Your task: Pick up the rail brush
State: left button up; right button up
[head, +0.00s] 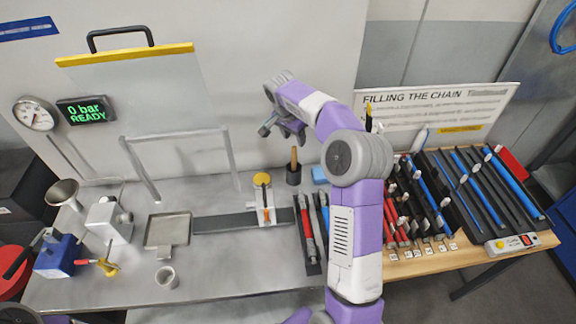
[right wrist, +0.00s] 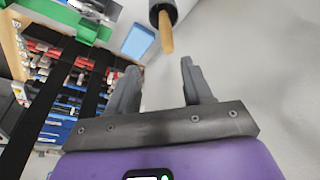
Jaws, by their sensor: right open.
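The rail brush appears to be the wooden handle (head: 294,156) standing upright in a small dark round holder (head: 293,176) on the grey bench; its bristles are hidden. My right gripper (head: 282,132) is above the handle and a little to its left in the head view, apart from it. In the right wrist view the handle (right wrist: 166,36) and dark holder (right wrist: 163,10) show just beyond the open fingers (right wrist: 160,78), with nothing between them. My left gripper is not in view.
A blue block (head: 319,175) lies right of the holder. A white device with a yellow top (head: 262,190) stands left on a dark rail (head: 224,222). Racks of red and blue tools (head: 430,200) fill the right. A wire frame (head: 180,160) stands behind at left.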

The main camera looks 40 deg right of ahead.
aim_at(294, 147)
jog(key=shift+w+d+f, duration=0.1)
jog(key=shift+w+f, duration=0.25)
jog(key=shift+f, duration=0.2)
jog(key=shift+w+f, duration=0.3)
jog(key=shift+f, duration=0.25)
jog(key=shift+s+d+f, duration=0.1)
jog(key=shift+d+f, duration=0.05)
jog(key=shift+f, duration=0.3)
jog(key=shift+s+d+f, duration=0.1)
jog(key=shift+d+f, duration=0.05)
jog(key=shift+f, duration=0.3)
jog(key=x, duration=0.4)
jog(key=shift+w+f, duration=0.25)
jog(key=shift+w, duration=0.05)
grip_shut()
